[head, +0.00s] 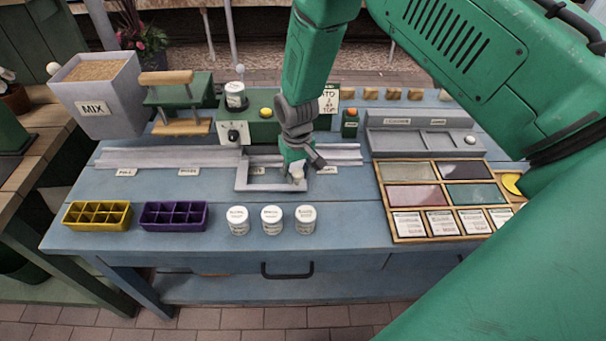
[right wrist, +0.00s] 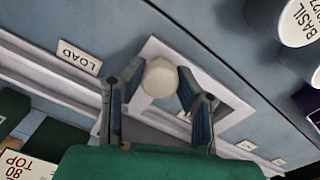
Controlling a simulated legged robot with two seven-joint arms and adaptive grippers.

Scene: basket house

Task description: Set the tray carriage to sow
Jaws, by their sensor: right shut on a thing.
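The tray carriage (head: 240,182) is a pale grey open frame on the long grey rail (head: 150,158) at the middle of the blue bench. Its right part sits under my right gripper (head: 297,168). In the right wrist view the frame (right wrist: 221,99) shows with a pale round knob (right wrist: 160,78) between the two fingers. My right gripper is shut on this knob. A LOAD label (right wrist: 79,57) stands beside the rail; in the head view this label (head: 328,170) is just right of the carriage. Two small labels (head: 126,172) (head: 189,171) lie left of the carriage. I cannot read a sow label. My left gripper is out of view.
A yellow tray (head: 97,215), a purple tray (head: 174,215) and three white pots (head: 272,220) line the front. A green machine (head: 262,130) stands behind the rail. A wooden card rack (head: 388,200) lies right. The rail left of the carriage is clear.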

